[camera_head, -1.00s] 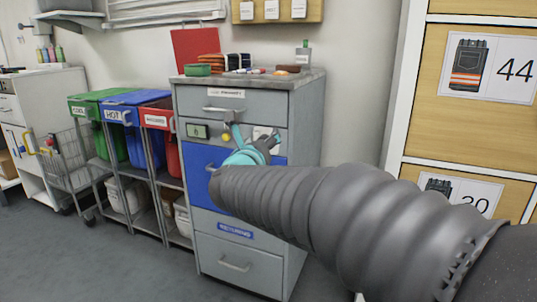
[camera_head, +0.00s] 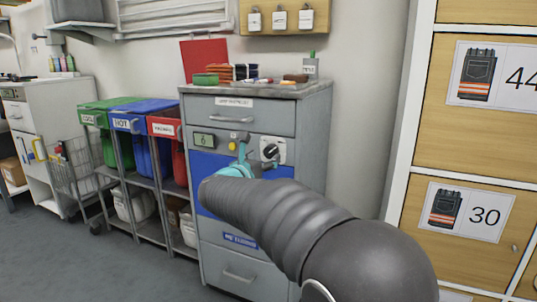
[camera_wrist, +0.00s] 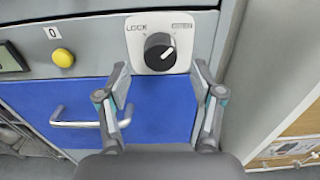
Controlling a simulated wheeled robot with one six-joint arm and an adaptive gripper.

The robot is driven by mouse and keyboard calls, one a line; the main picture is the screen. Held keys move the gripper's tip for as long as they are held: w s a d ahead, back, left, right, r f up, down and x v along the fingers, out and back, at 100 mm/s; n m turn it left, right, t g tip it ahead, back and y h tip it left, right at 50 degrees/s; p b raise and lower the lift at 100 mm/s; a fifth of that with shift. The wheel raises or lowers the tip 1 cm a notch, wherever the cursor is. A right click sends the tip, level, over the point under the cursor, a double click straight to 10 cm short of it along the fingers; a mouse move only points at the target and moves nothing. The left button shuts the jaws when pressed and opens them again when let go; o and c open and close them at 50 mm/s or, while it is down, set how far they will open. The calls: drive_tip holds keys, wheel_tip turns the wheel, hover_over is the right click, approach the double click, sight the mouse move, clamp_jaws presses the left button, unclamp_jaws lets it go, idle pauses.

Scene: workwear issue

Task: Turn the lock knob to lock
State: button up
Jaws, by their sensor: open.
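The lock knob (camera_wrist: 160,51) is a round black dial with a white pointer line, on a white plate (camera_wrist: 135,37) marked LOCK at its left and another word at its right. The knob also shows in the head view (camera_head: 270,152), on the grey cabinet's front. The pointer line aims to the right and up, toward the right-hand word. My gripper (camera_wrist: 159,72) is open, its two fingers on either side below the knob in the wrist view. I cannot tell whether a finger touches the plate. In the head view my gripper (camera_head: 243,160) is at the cabinet front, left of the knob.
A yellow button (camera_wrist: 63,57) and a small display (camera_wrist: 12,58) are left of the knob. A blue drawer with a metal handle (camera_wrist: 90,123) lies below. Wooden lockers (camera_head: 470,130) stand at the right, coloured bins (camera_head: 125,122) at the left.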

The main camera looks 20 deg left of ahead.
sight(269, 154)
drive_tip(key=shift+w+d, duration=0.15)
drive_tip(key=shift+w, duration=1.8)
drive_tip(key=shift+c, duration=0.3)
drive_tip(key=c, duration=1.1)
